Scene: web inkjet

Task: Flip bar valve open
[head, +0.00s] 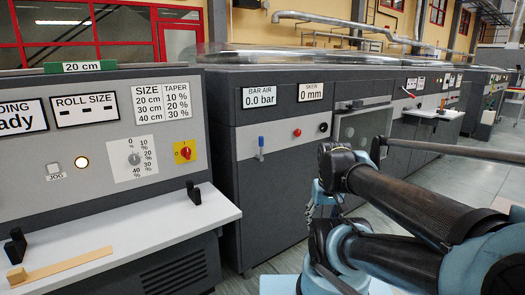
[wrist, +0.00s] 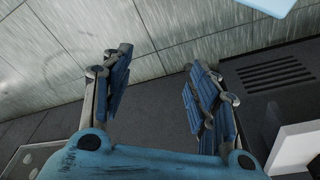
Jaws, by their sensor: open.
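The bar valve (head: 261,147) is a small blue lever on the front of the dark grey machine cabinet, under a sign (head: 259,97) that reads BAR AIR 0.0 bar. The lever stands roughly upright. My gripper (wrist: 158,85) is open in the wrist view, with two blue-padded fingers wide apart and nothing between them. In the head view my arm comes in from the lower right and its end is low, right of the valve and apart from it. The valve does not show in the wrist view.
A red button (head: 297,132) and a black knob (head: 323,127) sit right of the valve, under the SKEW 0 mm sign (head: 311,91). A control console with a white shelf (head: 150,226) stands at the left. Tiled floor (wrist: 240,25) shows below my gripper.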

